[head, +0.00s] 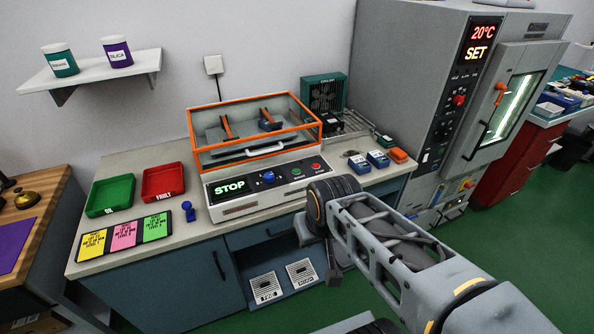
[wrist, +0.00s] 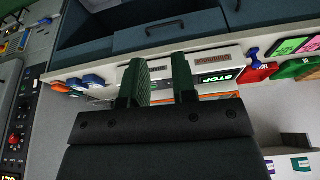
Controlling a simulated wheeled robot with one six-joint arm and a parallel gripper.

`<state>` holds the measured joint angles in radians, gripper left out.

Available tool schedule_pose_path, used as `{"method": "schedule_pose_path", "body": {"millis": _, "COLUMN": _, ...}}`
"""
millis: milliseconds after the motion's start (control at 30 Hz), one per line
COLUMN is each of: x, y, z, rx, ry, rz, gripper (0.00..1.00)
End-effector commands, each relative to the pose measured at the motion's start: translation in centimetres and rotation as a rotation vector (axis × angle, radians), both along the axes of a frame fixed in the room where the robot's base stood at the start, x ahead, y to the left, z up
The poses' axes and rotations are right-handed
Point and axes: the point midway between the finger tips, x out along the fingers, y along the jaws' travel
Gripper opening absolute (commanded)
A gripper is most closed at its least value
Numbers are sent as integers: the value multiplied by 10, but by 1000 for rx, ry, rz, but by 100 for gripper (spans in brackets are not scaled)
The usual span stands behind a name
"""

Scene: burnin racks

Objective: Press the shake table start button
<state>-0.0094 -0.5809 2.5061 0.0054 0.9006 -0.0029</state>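The shake table (head: 235,210) is a white unit on the counter with a clear, orange-framed cover. Its black front panel shows a lit green STOP display (head: 230,186), a blue knob (head: 268,178), a small green button (head: 296,171) and a red button (head: 315,167). My gripper (head: 333,276) hangs in front of the counter, right of and below the panel, apart from it. In the wrist view, which is upside down, my two fingers stand apart with an empty gap. The STOP display (wrist: 218,77) shows beside them; the fingers hide part of the panel.
Green (head: 110,195) and red (head: 163,182) trays and coloured cards (head: 123,234) lie on the counter's left. Small blue (head: 378,159) and orange (head: 397,155) boxes lie right of the shake table. A tall grey chamber (head: 410,80) stands at the right. Green floor is open in front.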

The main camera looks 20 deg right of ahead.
Motion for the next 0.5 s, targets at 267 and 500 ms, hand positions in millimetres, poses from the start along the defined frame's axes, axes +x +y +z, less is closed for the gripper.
{"method": "schedule_pose_path", "body": {"millis": 267, "x": 0, "y": 0, "z": 0, "rx": 0, "ry": 0, "rz": 0, "gripper": 0}}
{"method": "schedule_pose_path", "body": {"millis": 500, "x": 0, "y": 0, "z": 0, "rx": 0, "ry": 0, "rz": 0, "gripper": 0}}
